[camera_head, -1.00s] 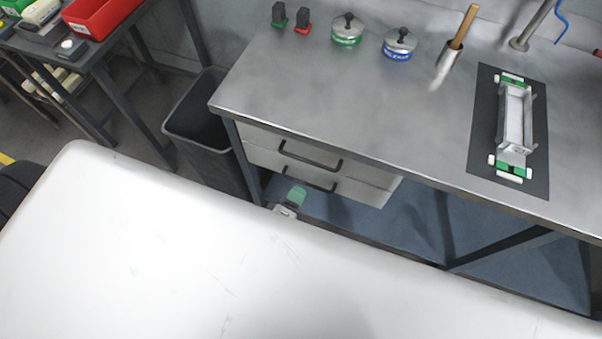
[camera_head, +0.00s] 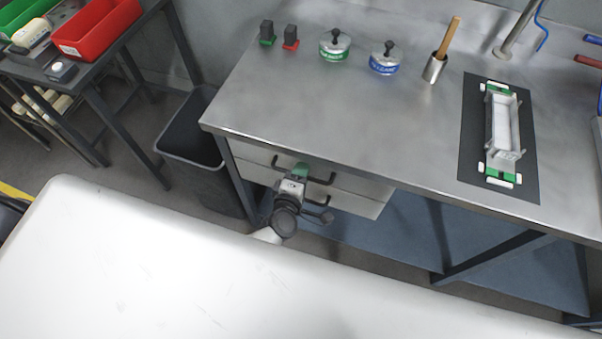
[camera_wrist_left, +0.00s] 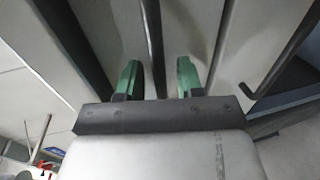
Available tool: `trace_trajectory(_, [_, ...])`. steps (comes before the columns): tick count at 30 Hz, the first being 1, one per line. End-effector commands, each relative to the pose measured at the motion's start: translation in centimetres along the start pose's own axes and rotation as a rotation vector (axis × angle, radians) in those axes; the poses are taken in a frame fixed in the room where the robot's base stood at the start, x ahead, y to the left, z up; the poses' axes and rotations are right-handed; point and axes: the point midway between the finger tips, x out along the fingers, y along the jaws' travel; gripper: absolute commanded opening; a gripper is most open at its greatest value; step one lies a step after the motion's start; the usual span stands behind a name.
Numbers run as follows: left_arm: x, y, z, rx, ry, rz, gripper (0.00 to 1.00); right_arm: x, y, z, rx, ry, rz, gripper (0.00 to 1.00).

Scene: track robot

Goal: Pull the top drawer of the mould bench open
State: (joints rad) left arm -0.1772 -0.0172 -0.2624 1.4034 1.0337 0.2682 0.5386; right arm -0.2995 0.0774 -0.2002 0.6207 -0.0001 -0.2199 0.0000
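The mould bench (camera_head: 320,125) has two light grey drawers under its left part. The top drawer (camera_head: 258,157) looks closed and has a dark bar handle (camera_head: 322,181). The lower drawer (camera_head: 355,204) has a similar handle, partly hidden by my arm. My left gripper (camera_head: 301,170) is at the top drawer's front. In the left wrist view its two green fingers (camera_wrist_left: 158,80) are apart, with a dark handle bar (camera_wrist_left: 152,40) running between them. Gaps show on both sides of the bar. My right gripper is not in view.
A dark bin (camera_head: 190,140) stands left of the bench. The bench top carries two lidded tins (camera_head: 335,45), a cup with a wooden handle (camera_head: 434,69) and a mould (camera_head: 503,125) on a dark mat. A white surface (camera_head: 130,260) fills the foreground.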

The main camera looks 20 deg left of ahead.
Motion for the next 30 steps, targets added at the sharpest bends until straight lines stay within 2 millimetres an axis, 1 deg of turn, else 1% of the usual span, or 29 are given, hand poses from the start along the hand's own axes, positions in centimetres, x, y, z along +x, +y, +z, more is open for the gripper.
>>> trace_trajectory(7, [0.06,-0.04,0.02,0.000,0.000,-0.001,0.37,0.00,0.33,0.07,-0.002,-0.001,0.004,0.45])
trace_trajectory(8, [0.06,-0.05,0.02,0.000,0.000,-0.001,0.34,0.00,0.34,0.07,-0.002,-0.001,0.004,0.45])
trace_trajectory(9, [0.06,-0.04,0.02,0.000,0.000,-0.001,0.28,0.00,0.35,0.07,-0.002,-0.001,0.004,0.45])
trace_trajectory(14, [0.05,-0.04,0.02,0.000,0.000,-0.001,0.03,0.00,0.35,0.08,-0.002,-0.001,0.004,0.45])
trace_trajectory(15, [0.05,-0.04,0.02,0.000,0.000,-0.001,0.00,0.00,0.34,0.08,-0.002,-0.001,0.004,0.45])
trace_trajectory(25, [-0.07,-0.09,0.01,0.000,0.000,-0.002,0.00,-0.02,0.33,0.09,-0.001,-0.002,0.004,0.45])
trace_trajectory(30, [-0.81,-0.31,0.02,0.000,-0.001,-0.004,0.00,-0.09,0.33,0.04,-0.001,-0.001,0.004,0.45])
